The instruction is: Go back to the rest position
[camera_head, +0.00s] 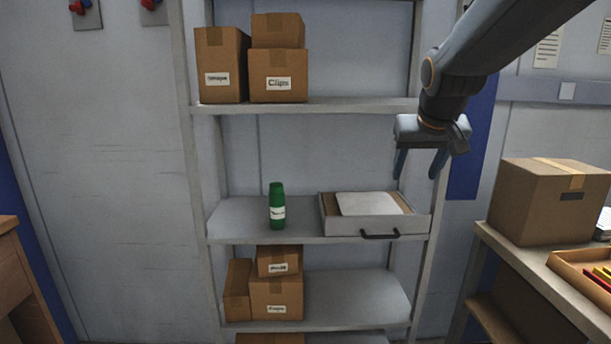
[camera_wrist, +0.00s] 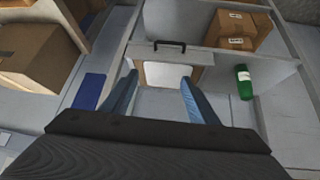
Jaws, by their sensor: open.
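My gripper (camera_head: 418,168) hangs from the arm at the upper right in the head view, fingers pointing down, in front of the shelf's right side. It is open and holds nothing. In the wrist view the two blue-grey fingers (camera_wrist: 158,95) stand apart, with the drawer and its pale sheet (camera_wrist: 168,76) showing between and beyond them. In the head view the gripper is above the grey drawer (camera_head: 345,224), apart from it. The drawer has a dark handle and holds a white flat item (camera_head: 368,203).
A green bottle (camera_head: 277,206) stands upright left of the drawer on the middle shelf (camera_head: 238,222). Cardboard boxes (camera_head: 279,75) sit on the upper shelf, and more boxes (camera_head: 276,297) on the lower. A side table at right bears a large carton (camera_head: 545,203) and an open tray (camera_head: 590,283).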

